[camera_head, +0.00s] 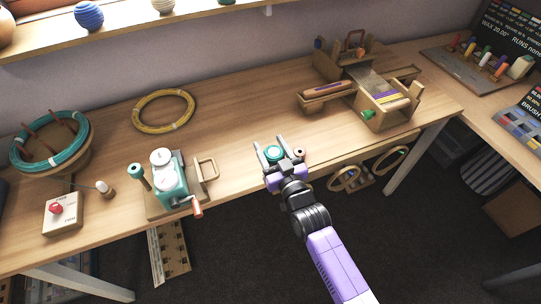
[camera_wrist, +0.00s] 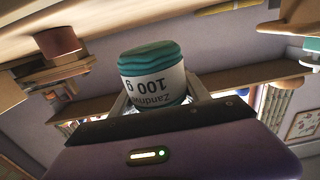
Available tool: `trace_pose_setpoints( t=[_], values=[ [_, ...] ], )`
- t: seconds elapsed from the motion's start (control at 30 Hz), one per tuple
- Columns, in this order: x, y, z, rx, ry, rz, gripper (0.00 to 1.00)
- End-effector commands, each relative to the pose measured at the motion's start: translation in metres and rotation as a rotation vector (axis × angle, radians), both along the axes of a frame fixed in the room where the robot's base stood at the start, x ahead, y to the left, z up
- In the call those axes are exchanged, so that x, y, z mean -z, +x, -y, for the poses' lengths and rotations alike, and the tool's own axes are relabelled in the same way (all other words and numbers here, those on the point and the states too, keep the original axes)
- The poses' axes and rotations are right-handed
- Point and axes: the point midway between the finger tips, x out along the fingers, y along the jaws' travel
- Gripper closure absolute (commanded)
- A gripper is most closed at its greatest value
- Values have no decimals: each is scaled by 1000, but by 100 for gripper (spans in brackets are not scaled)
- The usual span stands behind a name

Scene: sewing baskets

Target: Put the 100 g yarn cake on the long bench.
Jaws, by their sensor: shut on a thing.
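The 100 g yarn cake (camera_head: 273,154) is teal with a white band. In the wrist view the yarn cake (camera_wrist: 152,75) shows its "100 g" label upside down. My gripper (camera_head: 270,145) is shut on it, one finger on each side. In the head view they appear over the front part of the long bench (camera_head: 235,115), right of the middle. Whether the cake touches the bench top cannot be told.
A teal hand-cranked winder (camera_head: 172,175) stands to the left, and a small wooden spool (camera_head: 299,153) shows just right of my gripper. A wooden loom-like device (camera_head: 375,100) stands at the back right. Bare bench top lies behind my gripper, near a yellow ring (camera_head: 163,94).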

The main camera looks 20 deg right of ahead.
Motion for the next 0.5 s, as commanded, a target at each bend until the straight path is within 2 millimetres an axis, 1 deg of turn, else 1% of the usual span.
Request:
trace_pose_setpoints(
  t=[0.23, 0.33, 0.5],
  values=[
    [32, 0, 0, 0, 0, -3, 86],
    [38, 0, 0, 1, 0, -1, 86],
    [37, 0, 0, 1, 0, 0, 86]
  ],
)
